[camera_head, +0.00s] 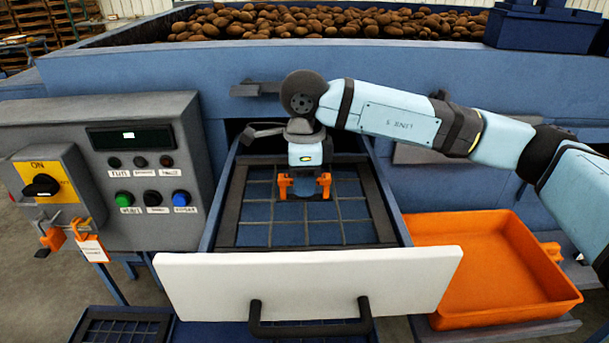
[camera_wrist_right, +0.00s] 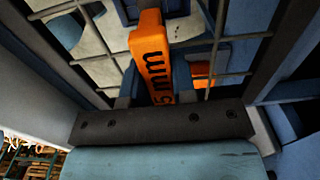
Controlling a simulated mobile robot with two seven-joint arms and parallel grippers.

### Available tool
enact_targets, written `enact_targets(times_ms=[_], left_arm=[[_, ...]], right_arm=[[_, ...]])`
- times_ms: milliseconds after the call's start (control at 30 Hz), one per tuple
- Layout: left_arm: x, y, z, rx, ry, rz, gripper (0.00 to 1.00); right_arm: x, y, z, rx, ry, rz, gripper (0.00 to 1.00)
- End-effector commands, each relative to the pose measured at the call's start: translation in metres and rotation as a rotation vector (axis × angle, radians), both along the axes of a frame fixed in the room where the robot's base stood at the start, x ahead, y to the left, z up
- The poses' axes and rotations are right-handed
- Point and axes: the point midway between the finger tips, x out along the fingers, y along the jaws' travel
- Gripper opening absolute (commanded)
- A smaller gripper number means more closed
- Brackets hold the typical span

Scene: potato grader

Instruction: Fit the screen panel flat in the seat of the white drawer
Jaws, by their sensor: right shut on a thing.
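The white-fronted drawer (camera_head: 308,283) is pulled out of the blue machine, with a black handle on its front. The screen panel (camera_head: 376,203), a dark frame with a wire grid, lies within the drawer's walls and looks about level. I cannot tell whether all its edges are down in the seat. My right gripper (camera_head: 304,186) is above the panel's middle, shut on its orange handle. The right wrist view shows the lettered orange handle (camera_wrist_right: 152,62) between the fingers, with grid wires around it. My left gripper is not in view.
A control box (camera_head: 150,190) with buttons and a yellow switch plate stands left of the drawer. An orange tray (camera_head: 545,270), empty, is at the right. Another dark-framed screen (camera_head: 125,325) lies low at the front left. Potatoes (camera_head: 320,22) fill the bin behind.

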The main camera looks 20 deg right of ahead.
Motion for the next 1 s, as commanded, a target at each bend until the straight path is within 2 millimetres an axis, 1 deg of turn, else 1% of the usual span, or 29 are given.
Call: enact_targets(times_ms=[267,900,933,967,1000], left_arm=[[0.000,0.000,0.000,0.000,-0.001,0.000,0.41],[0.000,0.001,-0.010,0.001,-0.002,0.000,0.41],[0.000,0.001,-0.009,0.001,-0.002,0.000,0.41],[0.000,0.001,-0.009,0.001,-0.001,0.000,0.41],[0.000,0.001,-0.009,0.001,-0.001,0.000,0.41]], right_arm=[[0.000,0.000,0.002,0.001,-0.002,0.000,0.00],[0.000,0.000,-0.009,0.001,-0.002,0.000,0.00],[0.000,0.000,-0.008,0.001,-0.002,0.000,0.30],[0.000,0.000,-0.008,0.001,-0.002,0.000,0.37],[0.000,0.000,-0.008,0.001,-0.002,0.000,0.46]])
